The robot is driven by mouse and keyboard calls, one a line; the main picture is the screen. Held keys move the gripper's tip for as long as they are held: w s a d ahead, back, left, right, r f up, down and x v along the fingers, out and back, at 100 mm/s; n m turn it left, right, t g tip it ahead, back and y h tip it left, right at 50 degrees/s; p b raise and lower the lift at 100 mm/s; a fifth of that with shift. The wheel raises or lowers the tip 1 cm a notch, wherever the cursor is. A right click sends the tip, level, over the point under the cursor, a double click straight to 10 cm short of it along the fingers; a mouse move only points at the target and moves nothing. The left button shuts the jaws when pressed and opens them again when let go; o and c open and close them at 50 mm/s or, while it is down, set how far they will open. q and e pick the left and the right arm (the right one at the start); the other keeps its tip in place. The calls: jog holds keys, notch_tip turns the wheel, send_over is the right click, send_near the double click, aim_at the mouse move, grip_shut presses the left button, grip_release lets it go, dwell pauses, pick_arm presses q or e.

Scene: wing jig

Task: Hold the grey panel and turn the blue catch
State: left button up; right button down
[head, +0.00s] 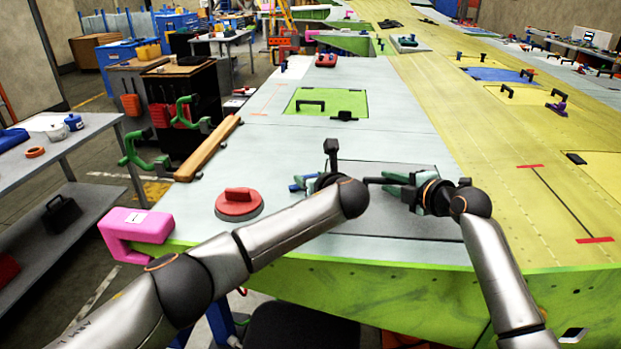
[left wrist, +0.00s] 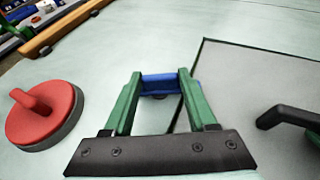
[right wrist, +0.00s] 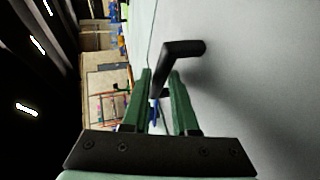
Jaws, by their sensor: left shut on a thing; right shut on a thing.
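The grey panel (head: 405,226) lies in the wing's pale near surface, its outline also showing in the left wrist view (left wrist: 240,80). My left gripper (head: 303,183) is shut on the blue catch (left wrist: 160,84) beside the panel's edge. The catch lies crosswise between the green fingertips in the left wrist view. My right gripper (head: 385,182) is shut on the black handle of the panel (right wrist: 180,55), with the fingertips around the handle's near part in the right wrist view. The handle's base is partly hidden by the fingers.
A red round suction cup (head: 238,204) and a pink clamp (head: 138,225) sit left of my left arm. A wooden bar (head: 208,149) with green clamps lies along the wing's left edge. A green panel (head: 327,103) with black handles lies farther back.

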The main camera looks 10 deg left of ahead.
pick_arm(q)
jog(key=shift+n+y, duration=0.5)
jog(key=shift+y, duration=0.1)
jog(key=o, duration=1.4)
jog(key=shift+c, duration=0.2)
jog(key=v, duration=1.2)
jog(key=shift+w+d+r, duration=0.1)
jog(key=shift+r, duration=0.15)
